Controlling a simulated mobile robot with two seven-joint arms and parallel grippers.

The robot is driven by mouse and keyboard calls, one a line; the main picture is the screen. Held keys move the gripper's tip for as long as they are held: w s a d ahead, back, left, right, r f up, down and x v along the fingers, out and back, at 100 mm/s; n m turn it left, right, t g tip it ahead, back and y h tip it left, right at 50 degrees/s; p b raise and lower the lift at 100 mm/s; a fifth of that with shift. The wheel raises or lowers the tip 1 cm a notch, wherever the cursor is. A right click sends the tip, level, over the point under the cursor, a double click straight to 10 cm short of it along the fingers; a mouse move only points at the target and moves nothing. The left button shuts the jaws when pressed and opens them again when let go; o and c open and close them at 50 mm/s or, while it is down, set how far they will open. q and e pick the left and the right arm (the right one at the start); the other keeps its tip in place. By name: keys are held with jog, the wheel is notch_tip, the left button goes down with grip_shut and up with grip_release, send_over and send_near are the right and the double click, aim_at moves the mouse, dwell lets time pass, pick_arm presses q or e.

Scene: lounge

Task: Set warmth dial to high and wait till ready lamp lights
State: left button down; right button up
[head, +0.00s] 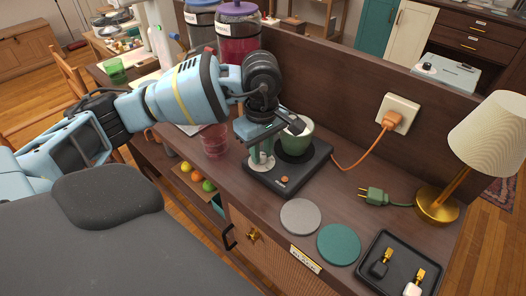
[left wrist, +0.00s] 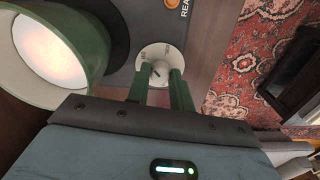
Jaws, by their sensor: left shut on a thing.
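The cup warmer (head: 283,186) is a dark flat unit on the wooden cabinet top. Its warmth dial sits on a pale round plate (head: 258,165), mostly hidden by my fingers; the plate also shows in the left wrist view (left wrist: 154,52). My left gripper (head: 262,153) is shut on the dial, its green fingers pointing down onto it. The orange ready lamp (head: 284,180) is at the warmer's front, and partly shows beside cut-off lettering in the left wrist view (left wrist: 172,4). I cannot tell whether it is lit. A green cup (head: 305,139) stands on the warmer's round plate.
An orange plug (head: 392,121) sits in the wall socket, its cord running to the warmer. A loose green plug (head: 375,196) lies near the gold table lamp (head: 437,203). Two coasters, grey (head: 300,216) and teal (head: 338,244), and a black tray (head: 372,286) lie in front. A pink glass (head: 214,141) stands left.

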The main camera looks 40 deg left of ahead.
pick_arm(q)
jog(key=m+b, duration=0.1)
jog(key=m, duration=0.1)
jog(key=shift+f+m, duration=0.15)
jog(key=shift+m, duration=0.25)
jog(key=m+b, duration=0.1)
jog(key=m, duration=0.2)
jog(key=shift+m+b, duration=0.3)
jog(key=m+b, duration=0.1)
jog(key=m, duration=0.2)
jog(key=shift+m+b, duration=0.45)
jog(key=shift+m, duration=0.35)
jog(key=c, duration=1.2)
grip_release()
jog(key=shift+c, duration=0.2)
